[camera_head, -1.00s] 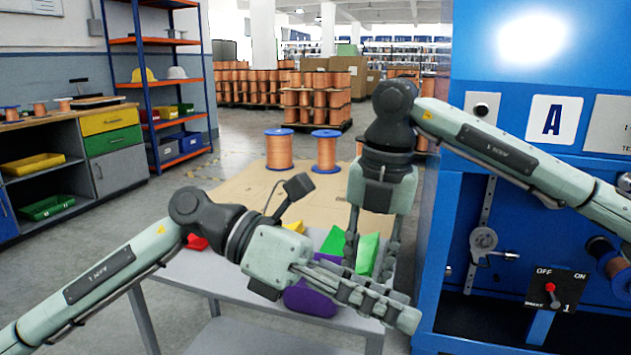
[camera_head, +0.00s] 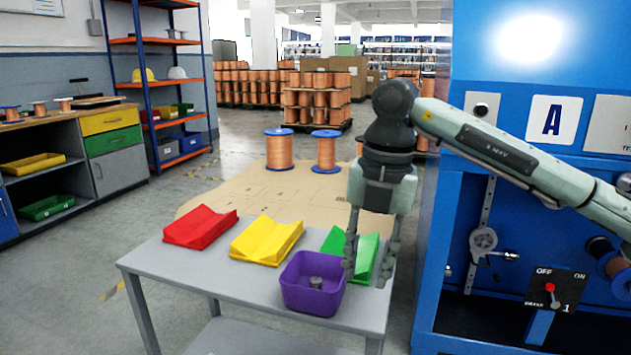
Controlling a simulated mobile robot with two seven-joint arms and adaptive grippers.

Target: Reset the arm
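My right gripper (camera_head: 369,262) points down over the right side of the grey table (camera_head: 180,262), in front of the green tray (camera_head: 338,243), which it partly hides. Its fingers are apart, with no object seen between them. My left arm and gripper are out of view. A purple bin (camera_head: 300,297) stands at the table's front right, just left of my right gripper, with a small dark grey cylindrical part (camera_head: 316,283) inside. A yellow tray (camera_head: 266,240) and a red tray (camera_head: 200,228) lie to the left of the green one.
A blue machine (camera_head: 440,240) with a red OFF/ON switch (camera_head: 550,288) stands close at the right. Two copper spools (camera_head: 279,150) stand behind the table on cardboard (camera_head: 240,192). A workbench and shelving are at the left. The table's left front is bare.

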